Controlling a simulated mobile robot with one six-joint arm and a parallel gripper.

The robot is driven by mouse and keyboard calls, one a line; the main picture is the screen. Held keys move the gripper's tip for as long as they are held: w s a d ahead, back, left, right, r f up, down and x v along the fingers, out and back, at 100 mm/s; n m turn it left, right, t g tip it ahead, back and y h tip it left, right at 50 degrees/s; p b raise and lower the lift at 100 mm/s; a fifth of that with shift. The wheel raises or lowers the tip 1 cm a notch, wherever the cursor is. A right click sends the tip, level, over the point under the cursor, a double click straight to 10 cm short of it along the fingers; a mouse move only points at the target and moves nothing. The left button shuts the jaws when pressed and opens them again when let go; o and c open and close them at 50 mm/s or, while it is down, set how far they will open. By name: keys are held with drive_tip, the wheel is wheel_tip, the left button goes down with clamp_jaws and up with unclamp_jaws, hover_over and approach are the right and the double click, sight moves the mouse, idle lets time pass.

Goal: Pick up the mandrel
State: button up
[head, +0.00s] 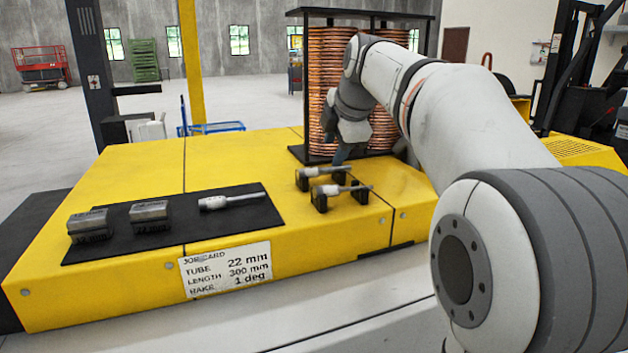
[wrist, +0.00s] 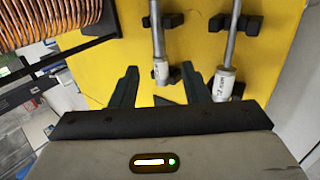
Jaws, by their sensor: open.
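Two mandrels, slim grey rods with a thicker pale collar at one end, rest on black cradles: a far one (head: 322,172) and a near one (head: 343,190). The wrist view shows one mandrel (wrist: 158,42) in line with the gap between my fingertips, and the other (wrist: 231,48), with a marked collar, to the right. A third, similar rod (head: 232,200) lies on the black mat. My gripper (wrist: 160,70) is open and empty. In the head view my gripper (head: 341,156) hangs just behind the far mandrel. Whether the fingers straddle its collar I cannot tell.
The black mat (head: 120,248) also holds two grey metal blocks, left (head: 88,222) and right (head: 150,212). A rack of copper tube coils (head: 385,90) stands close behind my gripper. A job card (head: 226,270) on the yellow bench (head: 130,170) reads tube 22 mm.

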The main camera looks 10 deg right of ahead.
sight(326, 169)
drive_tip(key=x, duration=0.7)
drive_tip(key=shift+w+f, duration=0.1)
drive_tip(key=shift+w, duration=0.05)
drive_tip(key=shift+c, duration=0.2)
clamp_jaws()
